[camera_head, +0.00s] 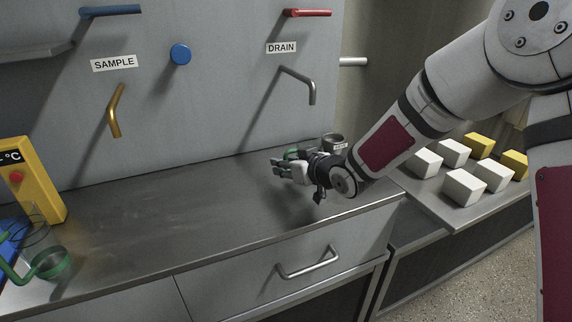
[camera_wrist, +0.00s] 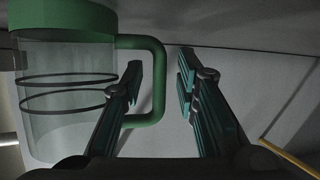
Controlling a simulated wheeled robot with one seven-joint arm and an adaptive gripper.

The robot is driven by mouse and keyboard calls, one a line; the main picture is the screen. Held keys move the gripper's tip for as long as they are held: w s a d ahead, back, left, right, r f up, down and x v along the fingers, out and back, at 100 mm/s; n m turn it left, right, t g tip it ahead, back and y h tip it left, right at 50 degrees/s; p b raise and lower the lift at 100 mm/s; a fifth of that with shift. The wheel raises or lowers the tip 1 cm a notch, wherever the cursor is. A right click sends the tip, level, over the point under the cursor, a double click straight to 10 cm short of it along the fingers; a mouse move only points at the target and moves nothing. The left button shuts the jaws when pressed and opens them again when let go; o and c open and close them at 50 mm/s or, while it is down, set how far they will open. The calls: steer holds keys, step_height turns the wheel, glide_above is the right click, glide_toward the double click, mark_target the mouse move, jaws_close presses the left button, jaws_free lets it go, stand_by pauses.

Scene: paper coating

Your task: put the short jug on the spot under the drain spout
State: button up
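A clear jug (camera_wrist: 65,100) with a green band, a green handle (camera_wrist: 158,85) and dark rings fills the left of the wrist view. In the head view it is mostly hidden behind my gripper, with a bit of green (camera_head: 291,152) showing. My gripper (camera_head: 277,168) is open, its fingers (camera_wrist: 160,85) on either side of the handle; I cannot tell whether they touch it. The grey drain spout (camera_head: 312,95) hangs from the wall above, under the DRAIN label (camera_head: 281,48).
A grey labelled container (camera_head: 333,142) stands just behind my wrist. The gold sample spout (camera_head: 114,112) is on the wall at left. A yellow temperature device (camera_head: 33,182) stands at far left. White and yellow blocks (camera_head: 464,187) lie at right. The middle counter (camera_head: 170,215) is clear.

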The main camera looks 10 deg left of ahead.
steer(key=shift+r, duration=0.15)
steer(key=p+v, duration=0.2)
steer(key=v, duration=1)
steer(key=shift+p, duration=0.35)
steer(key=shift+d, duration=0.1)
steer(key=s+d+r+m+g+h, duration=0.1)
steer(key=s+d+r+m+h, duration=0.35)
steer(key=d, duration=0.65)
steer(key=s+d+r+m+g+h, duration=0.1)
steer(key=s+d+h, duration=0.5)
steer(key=s+d, duration=0.3)
steer(key=s+d+m+g, duration=0.1)
steer(key=s+m+g, duration=0.1)
steer(key=s, duration=1)
steer(key=s+d+m+g+y, duration=0.1)
steer(key=s+g, duration=0.3)
steer(key=s, duration=0.9)
steer(key=shift+s+d+r+m, duration=0.3)
steer(key=shift+d+m, duration=0.15)
steer(key=shift+d, duration=0.3)
steer(key=shift+w, duration=0.1)
